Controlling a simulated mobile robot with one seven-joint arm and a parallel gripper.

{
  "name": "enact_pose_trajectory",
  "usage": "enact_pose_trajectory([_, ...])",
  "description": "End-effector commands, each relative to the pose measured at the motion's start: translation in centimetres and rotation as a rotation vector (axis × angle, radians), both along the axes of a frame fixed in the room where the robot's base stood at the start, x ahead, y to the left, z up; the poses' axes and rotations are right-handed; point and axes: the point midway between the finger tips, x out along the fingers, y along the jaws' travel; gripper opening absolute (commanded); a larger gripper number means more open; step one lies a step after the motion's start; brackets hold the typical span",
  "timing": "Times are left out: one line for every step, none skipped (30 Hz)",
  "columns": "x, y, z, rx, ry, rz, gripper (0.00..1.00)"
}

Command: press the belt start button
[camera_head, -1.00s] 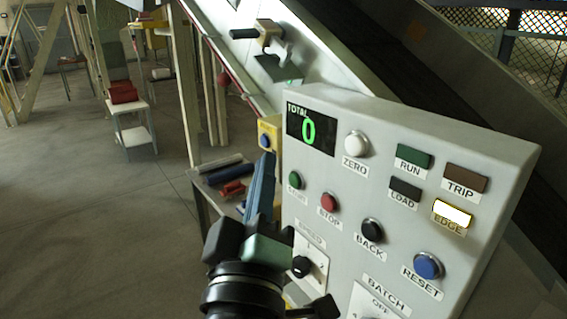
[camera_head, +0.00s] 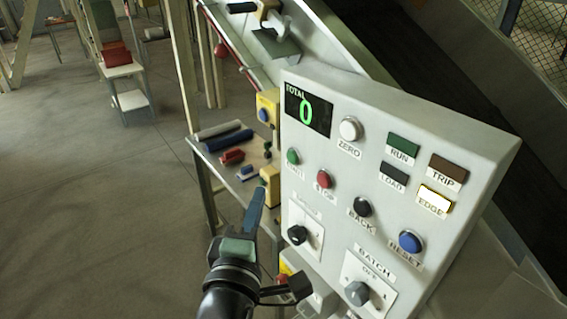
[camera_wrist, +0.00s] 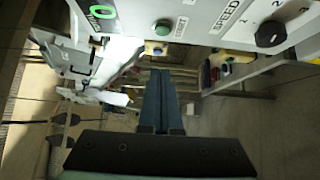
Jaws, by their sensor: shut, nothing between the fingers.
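The green start button (camera_head: 293,156) is on the left side of the grey control panel (camera_head: 330,190), above a partly readable label. It also shows in the wrist view (camera_wrist: 163,28), near the top. My gripper (camera_head: 260,190) is shut and empty. In the head view its blue fingers point up, left of the panel and lower than the start button. In the wrist view the shut fingertips (camera_wrist: 161,74) appear below the button with a visible gap. They do not appear to touch the panel.
A red stop button (camera_head: 324,179) sits close right of the start button. The speed knob (camera_head: 297,234) is below. The EDGE lamp (camera_head: 435,199) is lit and the TOTAL display (camera_head: 307,110) reads 0. A side table (camera_head: 205,150) with rolls stands behind the gripper.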

Motion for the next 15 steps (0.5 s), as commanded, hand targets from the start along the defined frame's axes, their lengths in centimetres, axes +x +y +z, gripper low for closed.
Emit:
enact_pose_trajectory([1.0, -0.2, 0.4, -0.004, 0.000, -0.001, 0.00])
enact_pose_trajectory([1.6, -0.3, 0.4, -0.004, 0.001, -0.002, 0.00])
enact_pose_trajectory([2.3, -0.5, 0.5, -0.004, 0.000, -0.001, 0.00])
enact_pose_trajectory([2.9, -0.5, 0.4, -0.004, 0.000, 0.000, 0.00])
enact_pose_trajectory([3.4, -0.5, 0.4, -0.003, -0.001, 0.000, 0.00])
enact_pose_trajectory([4.1, -0.7, 0.4, -0.004, 0.001, 0.000, 0.00])
enact_pose_trajectory([4.6, -0.8, 0.4, -0.003, -0.001, 0.000, 0.00])
enact_pose_trajectory([5.1, -0.8, 0.4, -0.003, -0.001, 0.001, 0.00])
enact_pose_trajectory([5.8, -0.9, 0.3, -0.002, -0.001, 0.001, 0.00])
enact_pose_trajectory([6.3, -1.0, 0.3, -0.002, -0.001, 0.001, 0.00])
enact_pose_trajectory([6.7, -1.0, 0.3, -0.003, 0.000, 0.001, 0.00])
enact_pose_trajectory([7.3, -1.2, 0.3, -0.002, 0.000, 0.000, 0.00])
enact_pose_trajectory([7.5, -1.9, 0.5, -0.001, 0.001, -0.003, 0.00])
enact_pose_trajectory([7.8, -2.4, 0.5, -0.001, 0.002, -0.005, 0.00])
enact_pose_trajectory([8.1, -2.8, 0.4, -0.001, 0.002, -0.003, 0.00])
